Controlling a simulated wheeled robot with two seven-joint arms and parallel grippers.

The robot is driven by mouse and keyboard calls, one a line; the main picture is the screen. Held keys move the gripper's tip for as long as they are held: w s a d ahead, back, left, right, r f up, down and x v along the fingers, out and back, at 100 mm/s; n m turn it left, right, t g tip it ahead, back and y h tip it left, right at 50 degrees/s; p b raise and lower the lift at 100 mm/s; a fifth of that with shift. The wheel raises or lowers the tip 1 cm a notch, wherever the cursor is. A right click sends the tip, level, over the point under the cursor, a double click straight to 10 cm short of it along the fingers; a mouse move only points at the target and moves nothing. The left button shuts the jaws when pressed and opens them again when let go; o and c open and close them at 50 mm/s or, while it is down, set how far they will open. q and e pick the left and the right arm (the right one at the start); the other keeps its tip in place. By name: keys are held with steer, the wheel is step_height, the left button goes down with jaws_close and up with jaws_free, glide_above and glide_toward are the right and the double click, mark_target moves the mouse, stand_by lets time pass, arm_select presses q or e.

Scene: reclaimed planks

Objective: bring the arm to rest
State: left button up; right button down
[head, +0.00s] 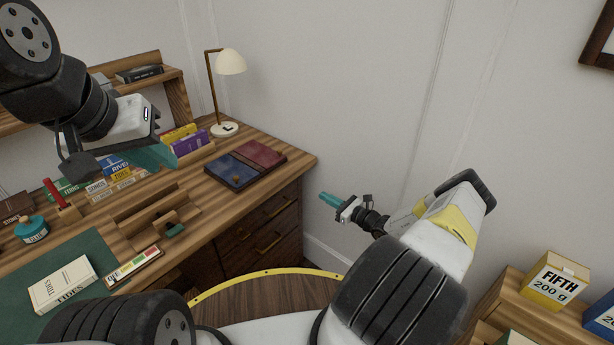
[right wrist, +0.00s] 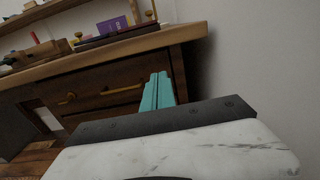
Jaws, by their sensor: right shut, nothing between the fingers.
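My right arm reaches out past the right end of the desk. Its gripper (head: 329,199) has teal fingers and hangs in free air in front of the wall, to the right of the desk's corner. In the right wrist view the two teal fingers (right wrist: 158,91) lie together with nothing between them, in front of the drawer fronts. My left gripper (head: 152,157) is raised over the back of the desk, near the upright books. Its teal fingers show edge-on, so their opening cannot be made out.
The wooden desk (head: 222,205) bears a lamp (head: 229,64), a blue and red folder or tray (head: 246,164), a purple book (head: 190,143) and a cream book (head: 62,284). At the lower right, a shelf holds a yellow box (head: 555,281). The space before the wall is clear.

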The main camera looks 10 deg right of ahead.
steer(key=s+a+r+n+g, duration=0.35)
steer(key=r+n, duration=0.25)
steer(key=r, duration=0.4)
steer(key=s+a+r+n+g+h, duration=0.1)
steer(key=s+a+r+n+g, duration=0.2)
steer(key=a+r+n+g, duration=0.45)
steer(key=s+a+r+n+g, duration=0.1)
steer(key=s+r+n, duration=0.35)
steer(key=r, duration=0.65)
steer(key=s+d+r+n+t+h, duration=0.1)
steer(key=s+r+n+h, duration=0.3)
steer(key=s+r, duration=0.5)
steer(key=s+d+r+n+t+h, duration=0.1)
steer(key=s+r+n+t+h, duration=0.2)
steer(key=s+r+n, duration=0.3)
steer(key=s+r+h, duration=0.1)
steer(key=s+r, duration=0.3)
steer(key=s, duration=0.5)
steer(key=shift+s+n, duration=0.25)
steer(key=shift+n, duration=0.15)
